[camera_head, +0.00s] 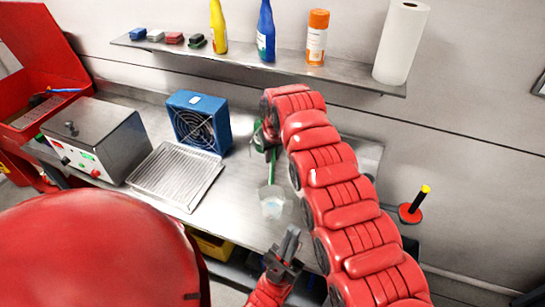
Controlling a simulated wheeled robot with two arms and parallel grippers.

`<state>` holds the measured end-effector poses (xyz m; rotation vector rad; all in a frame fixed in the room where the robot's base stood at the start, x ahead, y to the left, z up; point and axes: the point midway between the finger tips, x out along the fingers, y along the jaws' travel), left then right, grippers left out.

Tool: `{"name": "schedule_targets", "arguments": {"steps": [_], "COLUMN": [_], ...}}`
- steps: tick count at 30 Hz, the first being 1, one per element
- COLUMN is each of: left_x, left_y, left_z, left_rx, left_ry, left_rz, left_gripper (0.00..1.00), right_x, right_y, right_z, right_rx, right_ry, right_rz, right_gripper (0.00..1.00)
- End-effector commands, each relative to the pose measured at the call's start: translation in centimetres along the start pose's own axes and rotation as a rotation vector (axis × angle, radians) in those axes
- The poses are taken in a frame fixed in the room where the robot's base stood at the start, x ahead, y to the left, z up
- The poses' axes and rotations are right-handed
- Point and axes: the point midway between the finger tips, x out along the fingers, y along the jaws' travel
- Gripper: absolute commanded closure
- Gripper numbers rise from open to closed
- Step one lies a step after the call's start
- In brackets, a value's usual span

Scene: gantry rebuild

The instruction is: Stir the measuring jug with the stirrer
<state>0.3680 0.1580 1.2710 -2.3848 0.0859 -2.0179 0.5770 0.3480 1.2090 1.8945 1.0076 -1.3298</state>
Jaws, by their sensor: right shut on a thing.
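The measuring jug (271,205) is a clear vessel standing near the front edge of the metal bench, with pale contents. The stirrer (272,170) is a thin green rod above the jug. Its lower end reaches down to the jug's mouth; I cannot tell how deep it goes. My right gripper (264,138) is shut on the stirrer's upper part, behind the jug and partly hidden by my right arm. My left gripper (287,244) is at the bench's front edge, just below the jug in the picture and apart from it. Its jaw gap is unclear.
A blue fan (199,123) and a wire-topped tray (176,176) stand left of the jug. A control box (97,138) stands further left. A wall shelf (270,72) holds bottles and a paper roll (401,42). A red holder (412,212) is at right.

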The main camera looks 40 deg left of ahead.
Motion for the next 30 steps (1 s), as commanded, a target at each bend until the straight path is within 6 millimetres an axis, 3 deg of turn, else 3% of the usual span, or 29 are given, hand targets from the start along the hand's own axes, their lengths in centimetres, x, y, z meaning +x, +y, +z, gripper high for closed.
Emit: {"name": "schedule_targets", "arguments": {"steps": [1,17,30], "left_x": [-0.9,-5.5,-7.6], "left_y": [0.1,0.3,0.4], "left_z": [0.2,0.9,1.3], "left_rx": [0.0,0.0,0.0], "left_ry": [0.0,0.0,0.0], "left_rz": [0.0,0.0,0.0], "left_gripper": [1.0,1.0,1.0], "right_x": [0.6,1.9,4.7], "right_y": [0.0,-0.4,-0.8], "right_z": [0.2,1.7,3.5], "right_rx": [0.0,0.001,0.001], "right_ry": [0.003,-0.003,-0.005], "right_rz": [0.001,-0.001,-0.001], "right_gripper": [1.0,1.0,1.0]}}
